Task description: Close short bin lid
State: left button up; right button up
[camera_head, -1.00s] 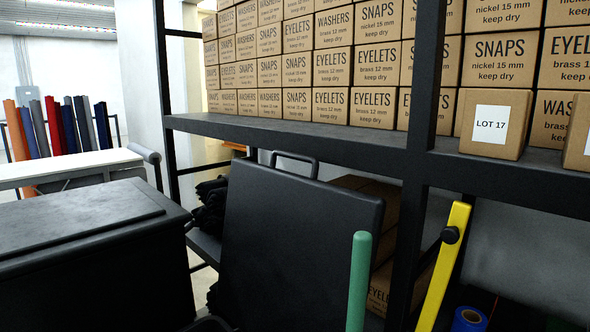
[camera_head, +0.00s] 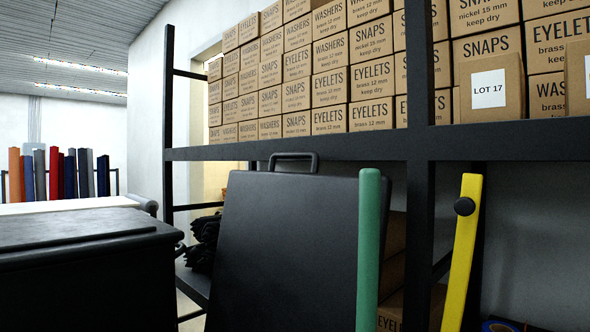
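A black flat lid (camera_head: 285,245) with a bar handle (camera_head: 293,158) on its top edge stands raised, tilted slightly back, in front of the shelf rack. I take it to be the short bin's lid; the bin body under it is below the frame. A separate black bin or cabinet (camera_head: 85,265) at the left has a flat top that looks shut. Neither of my grippers shows in the view.
A green upright bar (camera_head: 369,250) stands at the lid's right edge. A yellow slanted bar (camera_head: 461,255) with a black knob is farther right. The black rack (camera_head: 300,149) behind carries stacked cartons (camera_head: 372,80).

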aim_at(286, 260)
jog(key=k+j+u, duration=0.7)
jog(key=j+u, duration=0.2)
